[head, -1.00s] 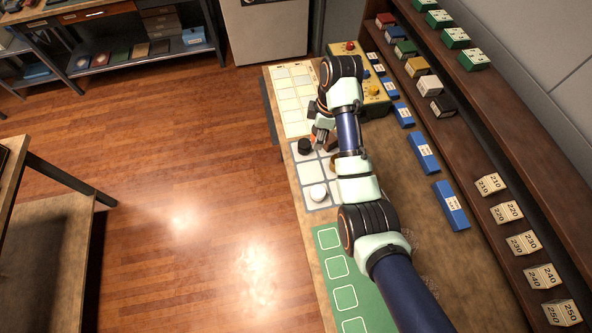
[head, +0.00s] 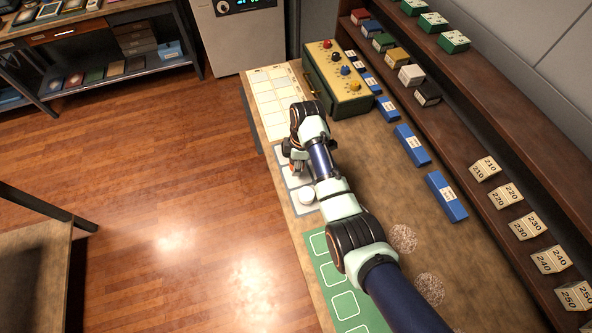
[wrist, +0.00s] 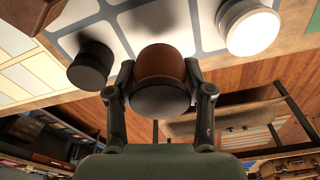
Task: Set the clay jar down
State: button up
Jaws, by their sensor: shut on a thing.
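The clay jar (wrist: 160,70) is a reddish-brown round jar with a grey-brown disc-shaped end facing the camera in the wrist view. My gripper (wrist: 161,97) is shut on it, one finger on each side. The jar is over the pale grid mat (wrist: 210,22), between a dark jar (wrist: 91,65) and a white jar (wrist: 249,27). Whether its base touches the mat is not clear. In the head view my gripper (head: 296,168) is over the mat just beyond the white jar (head: 306,195), and my arm hides most of the clay jar.
A cream card with squares (head: 272,100) lies beyond the mat, and a green mat with outlined squares (head: 345,303) lies nearer. A yellow-topped knob box (head: 338,77) stands at the back. Blue boxes (head: 446,197) line the bench before the shelf (head: 470,120).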

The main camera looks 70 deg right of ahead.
jog(key=shift+f+b, duration=0.5)
jog(key=shift+f, duration=1.55)
jog(key=shift+f, duration=0.2)
jog(key=o, duration=1.2)
jog(key=shift+r, duration=0.15)
jog(key=r, duration=0.4)
jog(key=s+r+p, duration=0.1)
jog(key=r, duration=0.3)
jog(key=r+p, duration=0.1)
jog(key=r, duration=0.3)
jog(key=shift+s+d, duration=0.15)
jog(key=shift+d, duration=0.2)
